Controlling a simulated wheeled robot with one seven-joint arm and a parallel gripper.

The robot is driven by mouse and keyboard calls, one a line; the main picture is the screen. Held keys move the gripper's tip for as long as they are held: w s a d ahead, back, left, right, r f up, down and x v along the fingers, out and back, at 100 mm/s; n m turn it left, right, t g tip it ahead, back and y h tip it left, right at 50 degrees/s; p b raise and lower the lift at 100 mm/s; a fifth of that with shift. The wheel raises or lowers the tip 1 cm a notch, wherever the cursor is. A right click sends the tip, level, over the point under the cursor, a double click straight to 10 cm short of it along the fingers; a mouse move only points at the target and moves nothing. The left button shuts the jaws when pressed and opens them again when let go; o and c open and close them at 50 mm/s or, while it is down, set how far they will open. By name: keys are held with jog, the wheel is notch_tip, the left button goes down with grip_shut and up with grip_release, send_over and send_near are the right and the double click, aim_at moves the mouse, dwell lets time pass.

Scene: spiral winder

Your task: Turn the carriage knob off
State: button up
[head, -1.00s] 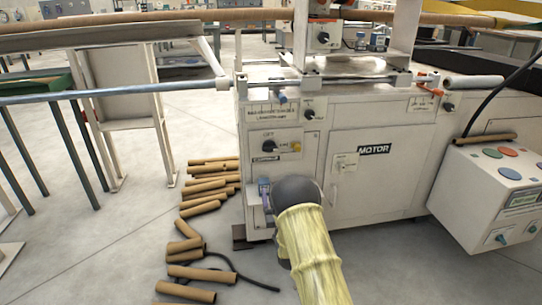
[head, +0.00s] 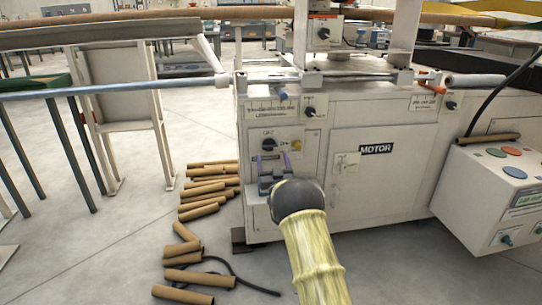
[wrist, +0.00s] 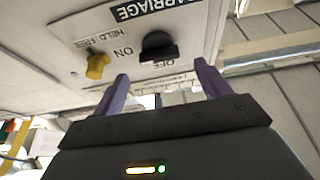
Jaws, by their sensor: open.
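The carriage knob is a black knob (head: 269,145) on the white machine's front panel. In the wrist view the carriage knob (wrist: 158,46) appears upside down, with ON and OFF marks and a CARRIAGE label beside it. I cannot tell for sure which mark it points to. My gripper (head: 274,163) is just below the knob in the head view, its two purple fingers pointing up. In the wrist view my gripper (wrist: 162,76) is open and empty, and the knob shows beyond the fingertips, between them and apart from them.
A yellow knob (head: 296,145) with a HELD/FREE label sits close beside the carriage knob. Another black knob (head: 310,112) is above. A MOTOR door (head: 376,175) is to the right. Cardboard tubes (head: 205,190) lie on the floor at left. A grey control box (head: 490,205) stands at right.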

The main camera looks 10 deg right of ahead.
aim_at(270, 148)
jog(key=shift+b+x, duration=0.6)
jog(key=shift+x, duration=1.5)
jog(key=c, duration=1)
